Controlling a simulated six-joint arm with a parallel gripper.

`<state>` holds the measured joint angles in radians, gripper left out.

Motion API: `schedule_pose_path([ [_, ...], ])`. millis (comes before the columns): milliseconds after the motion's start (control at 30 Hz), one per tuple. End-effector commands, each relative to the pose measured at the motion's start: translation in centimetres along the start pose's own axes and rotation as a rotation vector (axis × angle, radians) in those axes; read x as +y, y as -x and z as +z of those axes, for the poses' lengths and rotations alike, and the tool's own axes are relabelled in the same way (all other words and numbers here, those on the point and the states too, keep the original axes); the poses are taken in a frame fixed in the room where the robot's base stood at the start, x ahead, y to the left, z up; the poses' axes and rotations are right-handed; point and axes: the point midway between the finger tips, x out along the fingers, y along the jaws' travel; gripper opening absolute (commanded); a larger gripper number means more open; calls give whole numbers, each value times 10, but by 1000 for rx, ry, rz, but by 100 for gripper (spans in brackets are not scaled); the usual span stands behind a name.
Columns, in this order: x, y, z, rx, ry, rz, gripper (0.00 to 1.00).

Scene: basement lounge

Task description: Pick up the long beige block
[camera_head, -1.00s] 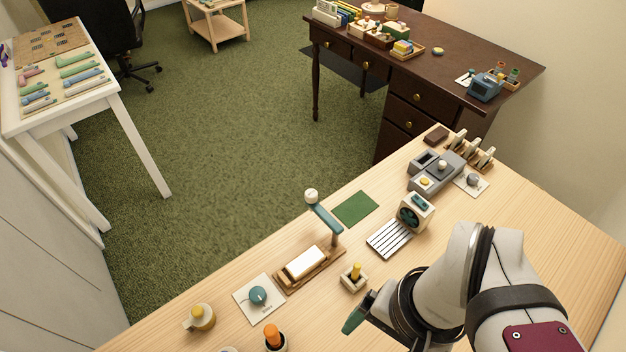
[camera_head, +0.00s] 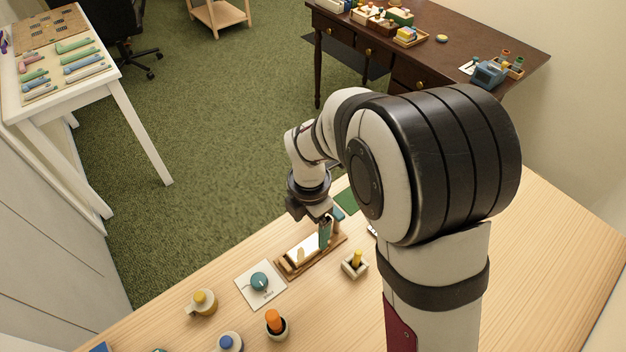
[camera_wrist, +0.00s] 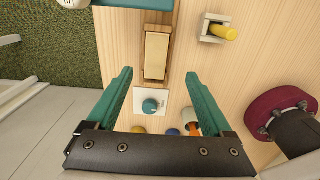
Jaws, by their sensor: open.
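The long beige block (camera_wrist: 157,55) lies in a brown wooden tray (camera_wrist: 149,79) on the light wood table. In the head view the block (camera_head: 300,249) is partly hidden by my gripper (camera_head: 329,226), which is over the right end of the tray. In the wrist view my gripper (camera_wrist: 161,73) is open, its teal fingers wide apart. The block shows between and beyond the fingertips, apart from them. Nothing is held.
A teal post with a bar (camera_wrist: 134,3) stands at the tray's end. A white card with a teal knob (camera_head: 260,281) is beside the tray. A small holder with a yellow peg (camera_head: 355,264) stands near it. An orange-topped cup (camera_head: 276,325) is closer.

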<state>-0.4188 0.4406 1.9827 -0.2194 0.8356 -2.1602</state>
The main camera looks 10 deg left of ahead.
Motion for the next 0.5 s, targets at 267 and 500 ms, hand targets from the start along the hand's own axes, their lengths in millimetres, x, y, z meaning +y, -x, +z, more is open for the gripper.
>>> schedule_pose_path([
  [267,1,-47,-2,2,-2,-2,85],
  [500,7,-88,-5,0,-5,0,85],
])
